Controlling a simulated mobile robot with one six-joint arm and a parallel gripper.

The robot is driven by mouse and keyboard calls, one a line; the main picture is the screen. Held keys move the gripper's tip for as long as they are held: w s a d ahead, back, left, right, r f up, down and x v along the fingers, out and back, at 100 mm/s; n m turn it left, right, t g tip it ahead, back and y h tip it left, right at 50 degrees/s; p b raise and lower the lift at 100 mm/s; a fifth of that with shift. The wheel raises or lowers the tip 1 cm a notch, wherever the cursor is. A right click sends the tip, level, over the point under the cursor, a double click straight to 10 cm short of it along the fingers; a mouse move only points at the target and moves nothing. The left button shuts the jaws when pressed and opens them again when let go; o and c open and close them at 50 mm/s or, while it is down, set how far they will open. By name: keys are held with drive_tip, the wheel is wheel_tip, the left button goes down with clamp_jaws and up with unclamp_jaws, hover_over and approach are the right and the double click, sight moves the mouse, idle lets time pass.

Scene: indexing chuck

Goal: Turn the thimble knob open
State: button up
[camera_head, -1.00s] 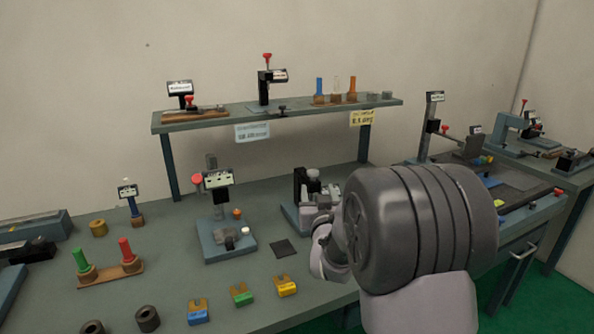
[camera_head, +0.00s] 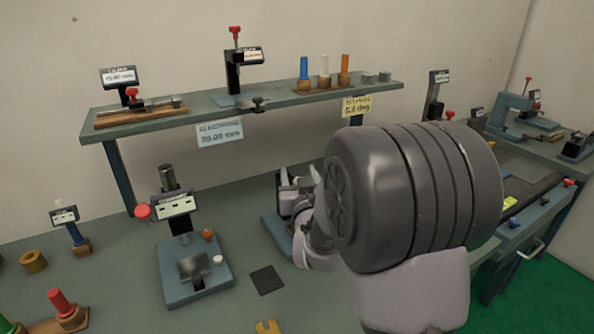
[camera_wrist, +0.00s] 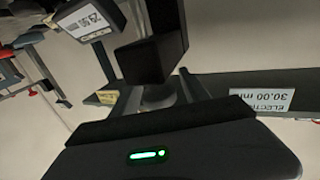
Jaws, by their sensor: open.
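The thimble knob cannot be made out for sure. In the wrist view a grey, rounded metal part (camera_wrist: 158,97) shows between a black block (camera_wrist: 152,60) and my gripper's dark housing. A display reading about 23.50 mm (camera_wrist: 90,18) stands in the wrist view's upper left. I see nothing held.
A shelf (camera_head: 180,118) with gauges and coloured plugs runs along the back. A stand with a display and red knob (camera_head: 190,270) is left of my arm. A dark square pad (camera_head: 266,279) lies on the bench between them. Another bench (camera_head: 535,150) stands at right.

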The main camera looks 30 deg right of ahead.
drive_tip(key=shift+s, duration=0.15)
drive_tip(key=shift+c, duration=0.2)
clamp_jaws()
drive_tip(key=shift+n+y, duration=0.3)
drive_tip(key=shift+y, duration=0.2)
